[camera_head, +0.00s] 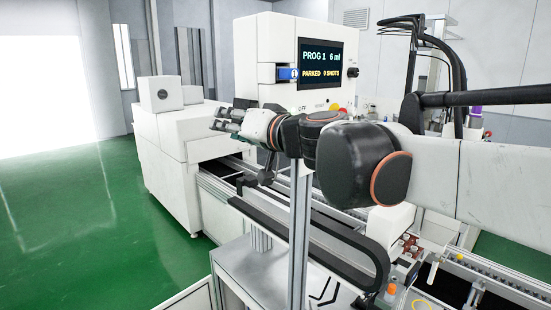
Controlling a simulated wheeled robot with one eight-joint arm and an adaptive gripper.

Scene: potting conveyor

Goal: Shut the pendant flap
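The pendant (265,55) is a white box on a grey post, with a dark screen (327,56) reading "PROG 1 6 ml" and "PARKED 0 SHOTS". A blue piece (288,74) with a white mark sits on its front, left of the screen. I cannot make out for certain which part is the flap, nor whether it stands open. My gripper (226,118) is just below and left of the pendant's lower left corner, pointing left. Its fingers are small and seen from the side, so their opening is unclear. I see nothing held in it.
The pendant's post (299,235) stands beside a black-edged conveyor (300,230). A white machine housing (180,150) is behind left. Green floor (80,220) at left is clear.

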